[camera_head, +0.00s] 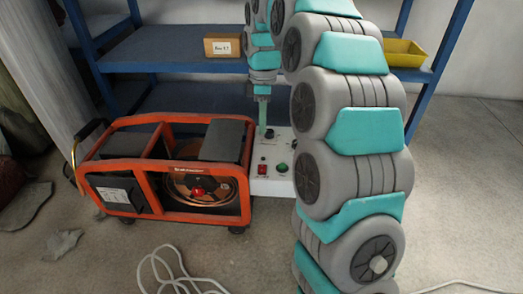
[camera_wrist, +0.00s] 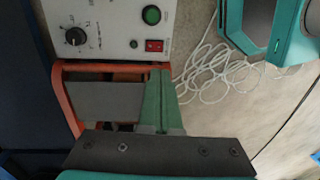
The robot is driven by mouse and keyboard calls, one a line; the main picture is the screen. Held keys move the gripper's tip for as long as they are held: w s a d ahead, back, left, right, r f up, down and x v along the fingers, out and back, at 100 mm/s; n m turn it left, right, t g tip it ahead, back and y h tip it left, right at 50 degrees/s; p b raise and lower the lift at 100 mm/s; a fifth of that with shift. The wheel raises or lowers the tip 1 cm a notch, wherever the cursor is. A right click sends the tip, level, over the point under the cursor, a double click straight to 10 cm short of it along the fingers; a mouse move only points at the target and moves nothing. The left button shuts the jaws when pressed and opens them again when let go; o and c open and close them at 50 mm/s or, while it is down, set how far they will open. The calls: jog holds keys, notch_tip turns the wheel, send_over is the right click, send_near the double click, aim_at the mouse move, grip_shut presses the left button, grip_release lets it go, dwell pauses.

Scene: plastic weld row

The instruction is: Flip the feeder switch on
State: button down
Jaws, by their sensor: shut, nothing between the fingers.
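The white control box (camera_head: 265,186) stands beside the orange-framed feeder (camera_head: 247,200), and its panel (camera_wrist: 108,45) fills the upper left of the wrist view. A red rocker switch (camera_head: 262,169) is on the panel; it also shows in the wrist view (camera_wrist: 155,45). Its on or off position cannot be told. A larger green button (camera_wrist: 152,15), a small green one (camera_wrist: 133,44) and a black knob (camera_wrist: 75,36) are near it. My gripper (camera_head: 263,128) is shut and empty. In the wrist view its green fingertips (camera_wrist: 160,74) appear just below the red switch, apparently apart from it.
Behind is a blue shelf (camera_head: 165,47) with a labelled brown box (camera_head: 222,45) and a yellow bin (camera_head: 402,52). A white cable (camera_head: 165,270) lies coiled on the floor; loops (camera_wrist: 215,72) also show in the wrist view. Open floor lies at the right.

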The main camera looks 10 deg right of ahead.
aim_at(262, 170)
jog(key=f, duration=0.4)
jog(key=s+f, duration=0.1)
jog(key=f, duration=0.4)
jog(key=f+b, duration=0.1)
jog(key=f, duration=0.3)
jog(key=shift+s+a+f, duration=0.25)
jog(key=shift+s+f, duration=0.05)
